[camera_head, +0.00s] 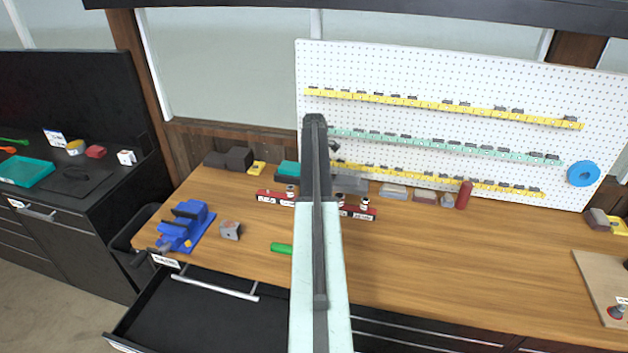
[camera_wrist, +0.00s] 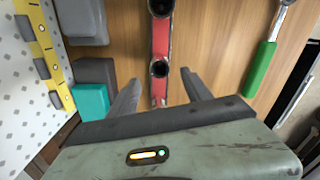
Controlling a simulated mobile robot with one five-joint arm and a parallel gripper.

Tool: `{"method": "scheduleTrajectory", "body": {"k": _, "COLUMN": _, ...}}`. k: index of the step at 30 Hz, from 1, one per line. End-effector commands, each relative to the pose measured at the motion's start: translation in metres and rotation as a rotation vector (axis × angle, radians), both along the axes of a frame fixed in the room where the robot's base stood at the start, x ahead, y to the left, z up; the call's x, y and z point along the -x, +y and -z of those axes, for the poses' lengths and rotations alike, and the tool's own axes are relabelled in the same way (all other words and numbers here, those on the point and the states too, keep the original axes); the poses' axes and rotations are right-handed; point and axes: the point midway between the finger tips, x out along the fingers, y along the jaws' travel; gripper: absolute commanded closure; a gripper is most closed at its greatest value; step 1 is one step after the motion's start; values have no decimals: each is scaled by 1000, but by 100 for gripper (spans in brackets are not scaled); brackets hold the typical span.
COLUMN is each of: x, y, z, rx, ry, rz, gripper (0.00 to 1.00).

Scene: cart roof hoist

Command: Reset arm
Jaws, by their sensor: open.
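My gripper (camera_wrist: 160,77) is open in the wrist view, its two dark fingers spread with nothing between them. In the head view my arm reaches forward over the workbench (camera_head: 440,265) and covers the middle of the red rail (camera_head: 270,197). My gripper cannot be made out there behind the arm.
A green-handled tool (camera_wrist: 262,68) lies right of the rail. A blue vise (camera_head: 185,226) and grey block (camera_head: 230,230) stand at the bench's left. A pegboard (camera_head: 450,75) rises behind. An open drawer (camera_head: 205,315) juts out in front. The bench's right middle is clear.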

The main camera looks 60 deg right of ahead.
Motion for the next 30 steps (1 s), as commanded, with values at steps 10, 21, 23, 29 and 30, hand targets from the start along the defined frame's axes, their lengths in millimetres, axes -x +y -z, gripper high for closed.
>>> {"method": "scheduleTrajectory", "body": {"k": 10, "x": 0, "y": 0, "z": 0, "rx": 0, "ry": 0, "rz": 0, "gripper": 42}}
{"method": "scheduleTrajectory", "body": {"k": 21, "x": -91, "y": 162, "z": 0, "rx": 10, "ry": -11, "rz": 104, "gripper": 42}}
{"method": "scheduleTrajectory", "body": {"k": 23, "x": -110, "y": 211, "z": 0, "rx": 11, "ry": -16, "rz": 142, "gripper": 42}}
{"method": "scheduleTrajectory", "body": {"k": 29, "x": -148, "y": 383, "z": 0, "rx": 12, "ry": -34, "rz": 273, "gripper": 42}}
{"method": "scheduleTrajectory", "body": {"k": 30, "x": -150, "y": 418, "z": 0, "rx": 11, "ry": -38, "rz": 299, "gripper": 42}}
